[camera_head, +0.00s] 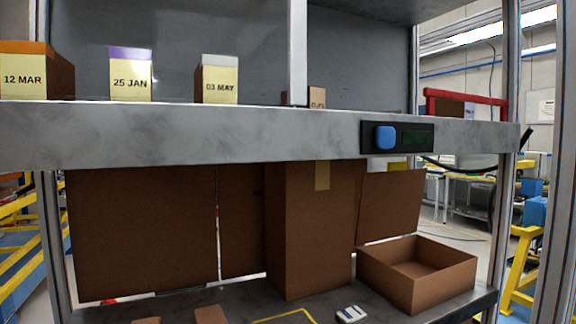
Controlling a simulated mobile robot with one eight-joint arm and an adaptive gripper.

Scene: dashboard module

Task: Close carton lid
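An open brown carton (435,288) sits on the lower grey surface at the right. Its inside is visible and looks empty. A brown flap, apparently its lid (392,207), stands raised, leaning slightly back, behind the carton's left part. The flap's top edge reaches the underside of the shelf beam. My gripper is not in view.
A tall closed carton (318,230) with tape stands just left of the open one, beside large brown panels (145,235). The shelf beam (200,137) runs above, with a blue button (385,137) and date-labelled boxes (130,80). A small white-and-blue item (351,314) lies in front.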

